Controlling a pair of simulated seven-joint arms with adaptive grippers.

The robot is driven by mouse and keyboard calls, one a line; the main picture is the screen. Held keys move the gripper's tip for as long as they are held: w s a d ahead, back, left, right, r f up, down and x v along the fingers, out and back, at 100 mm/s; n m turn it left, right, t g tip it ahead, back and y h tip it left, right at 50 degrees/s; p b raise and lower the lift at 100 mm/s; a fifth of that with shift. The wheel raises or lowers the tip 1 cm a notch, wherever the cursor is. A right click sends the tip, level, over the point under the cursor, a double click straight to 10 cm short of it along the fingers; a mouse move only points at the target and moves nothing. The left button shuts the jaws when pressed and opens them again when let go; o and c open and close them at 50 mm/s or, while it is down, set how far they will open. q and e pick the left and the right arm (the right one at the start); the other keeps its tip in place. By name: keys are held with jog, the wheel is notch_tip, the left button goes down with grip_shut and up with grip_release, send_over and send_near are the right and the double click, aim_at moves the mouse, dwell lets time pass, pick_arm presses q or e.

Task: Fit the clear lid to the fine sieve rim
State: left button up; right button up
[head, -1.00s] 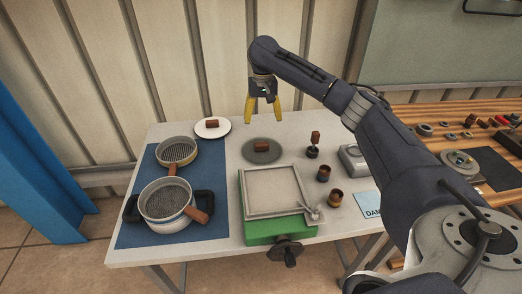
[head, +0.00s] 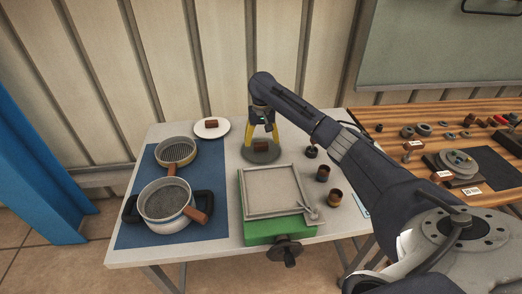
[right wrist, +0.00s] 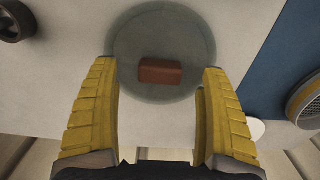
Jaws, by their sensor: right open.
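The clear lid (head: 247,156) is a grey see-through disc with a brown block handle (head: 260,147), lying flat on the table. My right gripper (head: 262,142) is open, its yellow fingers pointing down on either side of the handle. In the right wrist view the handle (right wrist: 160,72) sits between the open fingers, with gaps on both sides. A finer-meshed sieve (head: 165,198) with a brown handle sits at the front left, over a vessel with black side handles. Another sieve (head: 177,151) with a striped, coarser mesh lies behind it. My left gripper is out of view.
A white lid (head: 212,129) with a brown handle lies behind the blue mat (head: 143,232). A green-based press with a grey tray (head: 272,210) stands in front of the clear lid. Two small brown cups (head: 323,173) and a dark-based tool (head: 312,152) stand to the right.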

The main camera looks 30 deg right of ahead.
aim_at(262, 145)
jog(key=shift+f, duration=2.05)
jog(key=c, duration=1.3)
jog(key=shift+r, duration=0.1)
notch_tip(262, 145, up, 20)
jog(key=shift+f, duration=0.1)
